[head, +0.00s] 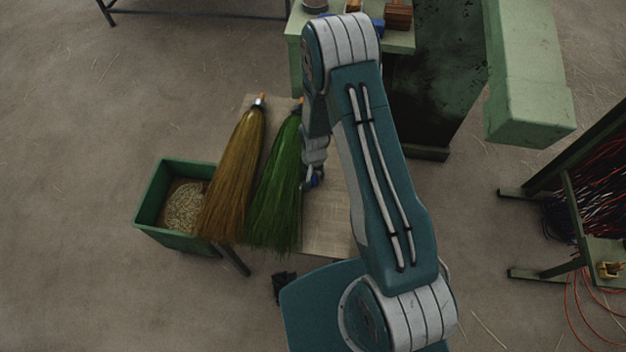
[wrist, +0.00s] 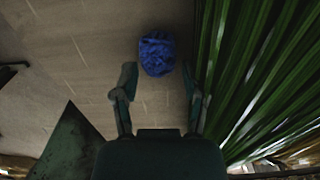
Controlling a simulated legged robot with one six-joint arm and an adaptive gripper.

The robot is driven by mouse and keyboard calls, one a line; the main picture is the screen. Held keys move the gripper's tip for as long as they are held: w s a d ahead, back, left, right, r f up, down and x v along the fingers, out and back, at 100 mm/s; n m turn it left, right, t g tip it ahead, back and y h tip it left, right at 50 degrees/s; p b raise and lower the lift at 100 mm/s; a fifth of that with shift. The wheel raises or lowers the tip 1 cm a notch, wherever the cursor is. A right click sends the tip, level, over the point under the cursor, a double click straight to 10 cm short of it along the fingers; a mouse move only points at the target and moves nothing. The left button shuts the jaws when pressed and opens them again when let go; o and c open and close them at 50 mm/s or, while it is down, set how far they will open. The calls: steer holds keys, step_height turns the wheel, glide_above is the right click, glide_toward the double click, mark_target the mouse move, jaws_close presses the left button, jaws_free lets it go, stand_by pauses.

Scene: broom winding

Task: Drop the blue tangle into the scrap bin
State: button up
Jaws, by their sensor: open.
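A green bin (head: 160,233) with straw-coloured scraps inside stands at the left.
A green-bristled broom (head: 278,195) lies close to my gripper's left in the head view; a tan-bristled broom (head: 235,170) lies beyond it, its bristle end by the bin. A green bench (head: 297,50) stands behind. A rack of wires (head: 590,195) is at right.

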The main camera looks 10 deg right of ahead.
steer(key=shift+f, duration=0.5)
steer(key=c, duration=0.4)
steer(key=shift+c, duration=0.5)
steer(key=shift+r, duration=0.1)
